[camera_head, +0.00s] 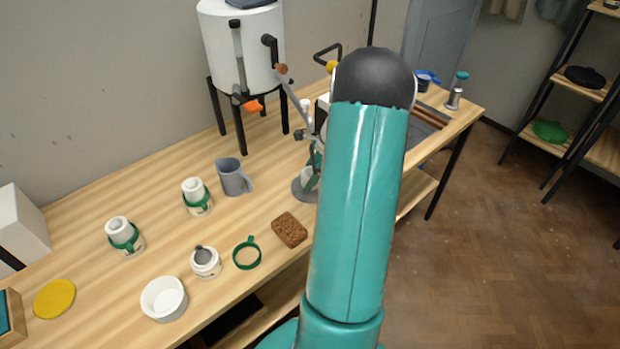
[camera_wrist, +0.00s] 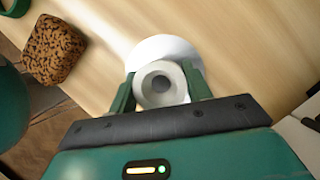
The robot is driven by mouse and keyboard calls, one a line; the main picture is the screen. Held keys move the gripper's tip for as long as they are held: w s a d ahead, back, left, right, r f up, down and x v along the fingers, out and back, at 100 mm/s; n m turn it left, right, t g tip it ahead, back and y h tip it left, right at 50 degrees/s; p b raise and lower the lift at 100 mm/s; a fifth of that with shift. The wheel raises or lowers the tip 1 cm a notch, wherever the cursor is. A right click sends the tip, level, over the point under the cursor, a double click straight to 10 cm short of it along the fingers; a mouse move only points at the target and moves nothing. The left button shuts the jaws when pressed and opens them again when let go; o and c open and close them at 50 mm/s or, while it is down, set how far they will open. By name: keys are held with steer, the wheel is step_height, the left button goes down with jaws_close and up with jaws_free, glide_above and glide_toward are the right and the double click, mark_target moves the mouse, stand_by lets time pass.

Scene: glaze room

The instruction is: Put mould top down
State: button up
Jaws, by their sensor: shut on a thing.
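My gripper (camera_wrist: 160,88) is shut on a white round piece with a dark round hole in its middle, which looks like the mould top (camera_wrist: 148,98). A pale round disc (camera_wrist: 165,48) lies behind the piece in the wrist view; I cannot tell whether they touch. In the head view my arm hides most of the gripper, which is above or beside a grey round base (camera_head: 302,194) on the table. Two white moulds with green bands, one nearer (camera_head: 124,235) and one farther (camera_head: 197,196), stand upright to the left. A white piece with a grey centre (camera_head: 206,264) stands near the front.
A brown sponge (camera_head: 290,230), a green ring (camera_head: 246,253), a white bowl (camera_head: 165,300), a grey jug (camera_head: 233,177) and a yellow disc (camera_head: 54,299) are on the wooden table. A white tank (camera_head: 243,50) on black legs stands at the back. Bare tabletop lies between them.

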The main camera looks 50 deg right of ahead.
steer(key=shift+f, duration=0.7)
steer(key=shift+f, duration=0.15)
steer(key=o, duration=1.1)
steer(key=shift+d+r, duration=0.1)
steer(key=shift+r, duration=0.1)
steer(key=s+d, duration=0.2)
steer(key=s, duration=0.1)
steer(key=s+d, duration=0.3)
steer(key=s+d+r, duration=0.1)
steer(key=s+d, duration=0.2)
steer(key=shift+d, duration=0.2)
